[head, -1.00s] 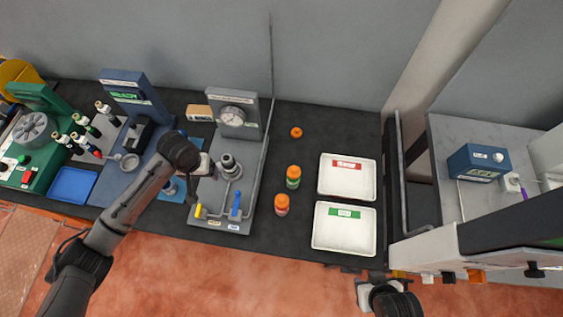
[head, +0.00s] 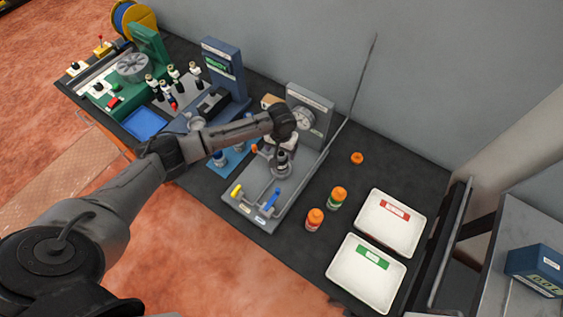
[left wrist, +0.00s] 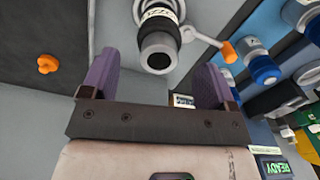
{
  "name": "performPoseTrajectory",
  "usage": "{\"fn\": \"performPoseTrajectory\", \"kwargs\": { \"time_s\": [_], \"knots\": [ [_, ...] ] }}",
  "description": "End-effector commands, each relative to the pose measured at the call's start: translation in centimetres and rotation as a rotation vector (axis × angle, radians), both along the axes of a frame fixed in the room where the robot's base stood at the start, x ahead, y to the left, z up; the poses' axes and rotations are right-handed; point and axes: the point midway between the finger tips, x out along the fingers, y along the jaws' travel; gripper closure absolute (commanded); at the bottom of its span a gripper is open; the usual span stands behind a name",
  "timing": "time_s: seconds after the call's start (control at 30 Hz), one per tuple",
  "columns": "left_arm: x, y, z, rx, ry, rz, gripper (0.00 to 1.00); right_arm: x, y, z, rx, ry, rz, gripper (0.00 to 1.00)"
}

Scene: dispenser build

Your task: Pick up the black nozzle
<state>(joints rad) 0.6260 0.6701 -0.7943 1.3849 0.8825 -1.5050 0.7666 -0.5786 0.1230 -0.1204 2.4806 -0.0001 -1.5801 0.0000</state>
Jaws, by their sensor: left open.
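The black nozzle (head: 281,163) stands upright on the grey fixture with the pressure gauge. In the left wrist view the nozzle (left wrist: 159,48) shows its dark open end and a white label band, with a metal collar behind it. My left gripper (head: 283,142) is above the fixture, close to the nozzle, and partly covers it in the head view. In the left wrist view the purple fingers of my left gripper (left wrist: 157,62) are apart, with the nozzle in line with the gap between them. Nothing is held. My right gripper is out of view.
The gauge panel (head: 309,113) rises just behind the nozzle, and a thin rod leans beside it. Orange-capped bottles (head: 337,198) and white trays (head: 366,274) are at right.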

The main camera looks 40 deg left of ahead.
Motion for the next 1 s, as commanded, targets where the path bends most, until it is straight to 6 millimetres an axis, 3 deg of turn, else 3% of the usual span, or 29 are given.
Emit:
{"fn": "performPoseTrajectory", "kwargs": {
  "time_s": [0.17, 0.53, 0.87, 1.0],
  "knots": [
    [0.0, 0.0, -0.7, 0.0, 0.0, -0.001, 0.19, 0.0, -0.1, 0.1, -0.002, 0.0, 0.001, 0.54],
    [-0.2, -0.2, -5.0, 0.0, 0.0, -0.001, 0.19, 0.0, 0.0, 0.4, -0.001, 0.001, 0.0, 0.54],
    [-0.2, -0.2, -5.6, 0.0, -0.001, -0.002, 0.19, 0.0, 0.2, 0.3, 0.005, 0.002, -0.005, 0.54],
    [-0.2, -0.2, -5.5, 0.0, -0.001, -0.002, 0.31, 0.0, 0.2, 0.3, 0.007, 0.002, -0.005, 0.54]
  ]
}}
